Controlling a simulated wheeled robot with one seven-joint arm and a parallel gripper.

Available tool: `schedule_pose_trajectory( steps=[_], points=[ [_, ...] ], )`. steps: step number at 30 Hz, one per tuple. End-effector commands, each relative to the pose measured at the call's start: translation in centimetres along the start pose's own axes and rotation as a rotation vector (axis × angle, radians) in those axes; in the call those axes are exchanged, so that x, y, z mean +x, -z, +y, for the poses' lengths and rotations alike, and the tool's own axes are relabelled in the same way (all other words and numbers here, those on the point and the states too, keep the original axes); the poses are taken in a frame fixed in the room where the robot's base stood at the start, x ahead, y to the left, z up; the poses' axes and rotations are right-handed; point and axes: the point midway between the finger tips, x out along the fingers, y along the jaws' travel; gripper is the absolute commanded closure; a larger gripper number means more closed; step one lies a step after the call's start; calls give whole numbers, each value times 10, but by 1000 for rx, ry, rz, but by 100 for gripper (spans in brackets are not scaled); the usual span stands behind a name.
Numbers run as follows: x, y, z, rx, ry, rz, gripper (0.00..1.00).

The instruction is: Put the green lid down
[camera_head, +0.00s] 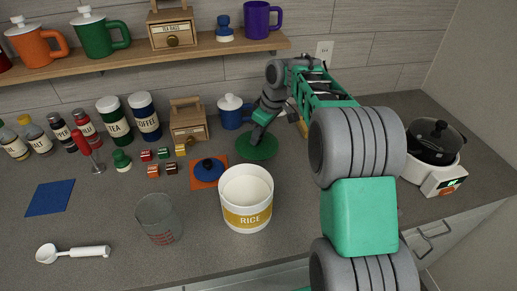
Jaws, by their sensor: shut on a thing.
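The green lid (257,149) is a dark green disc behind the rice canister, in front of the back wall. My gripper (262,125) reaches down from the right and is shut on it from above; the grip itself is small and partly hidden. I cannot tell whether the lid touches the counter or hangs just above it.
The open rice canister (246,212) stands just in front of the lid. A blue lid (209,169) lies on an orange mat (196,184) to the left. A blue pot (232,121) and wooden box (187,128) stand behind. A flat blue mat (50,197) lies bare at far left.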

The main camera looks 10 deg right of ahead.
Motion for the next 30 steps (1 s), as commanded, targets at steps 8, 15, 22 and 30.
schedule_pose_trajectory(
  steps=[8, 15, 22, 30],
  points=[
    [44, -13, 0, 0, -1, 0, 100],
    [46, -14, 0, 1, -2, 1, 100],
    [49, -15, 0, 1, -2, 0, 63],
    [49, -15, 0, 1, -2, 0, 49]
  ],
)
